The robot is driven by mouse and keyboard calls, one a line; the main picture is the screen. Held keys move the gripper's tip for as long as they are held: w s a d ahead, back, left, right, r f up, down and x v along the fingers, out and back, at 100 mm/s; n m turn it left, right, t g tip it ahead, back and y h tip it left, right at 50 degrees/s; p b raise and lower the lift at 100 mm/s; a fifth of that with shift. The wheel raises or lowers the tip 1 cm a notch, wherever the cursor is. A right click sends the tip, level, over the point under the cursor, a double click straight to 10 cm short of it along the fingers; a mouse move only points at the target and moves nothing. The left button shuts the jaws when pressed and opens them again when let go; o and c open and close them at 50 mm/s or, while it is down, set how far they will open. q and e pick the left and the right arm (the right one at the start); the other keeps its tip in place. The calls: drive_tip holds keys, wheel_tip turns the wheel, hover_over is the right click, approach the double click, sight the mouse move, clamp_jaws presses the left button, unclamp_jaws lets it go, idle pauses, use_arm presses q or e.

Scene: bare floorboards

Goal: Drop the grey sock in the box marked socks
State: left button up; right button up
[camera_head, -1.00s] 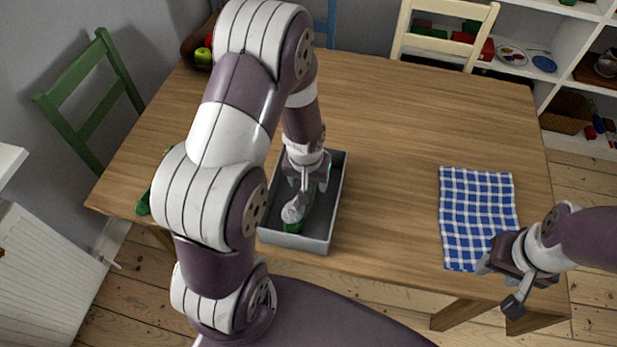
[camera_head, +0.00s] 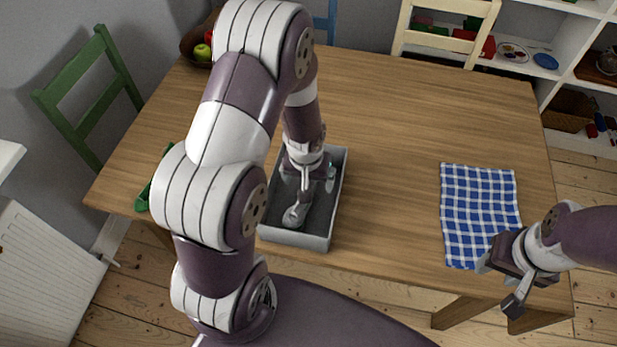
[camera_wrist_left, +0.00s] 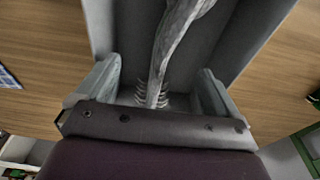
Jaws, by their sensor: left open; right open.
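The grey sock (camera_head: 296,215) is inside the grey open box (camera_head: 337,205) on the table. No marking on the box is readable. In the left wrist view the sock (camera_wrist_left: 172,50) runs lengthwise, its ribbed cuff between my finger pads, with gaps on both sides. My left gripper (camera_head: 317,179) is open, low in the box around the cuff end; it also shows in the left wrist view (camera_wrist_left: 158,88). Whether the whole sock rests on the box floor is hard to tell. My right gripper (camera_head: 502,280) is open and empty by the table's front right edge.
A blue checked cloth (camera_head: 478,215) lies at the table's right. A bowl with fruit (camera_head: 200,50) stands at the back left. A green item (camera_head: 146,195) lies at the left edge, partly hidden by my arm. The table's middle (camera_head: 410,120) is clear.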

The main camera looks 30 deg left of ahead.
use_arm(q)
wheel_tip(320, 180, up, 12)
drive_tip(key=s+p, duration=0.1)
drive_tip(key=s, duration=0.1)
drive_tip(key=shift+d+r, duration=0.2)
drive_tip(key=shift+d, duration=0.05)
drive_tip(key=s+d+r+m, duration=0.1)
drive_tip(key=s+d+m, duration=0.2)
drive_tip(key=s, duration=0.3)
drive_tip(key=shift+s+d+r, duration=0.15)
drive_tip(key=shift+s+d, duration=0.2)
drive_tip(key=shift+s, duration=0.05)
idle(0.4)
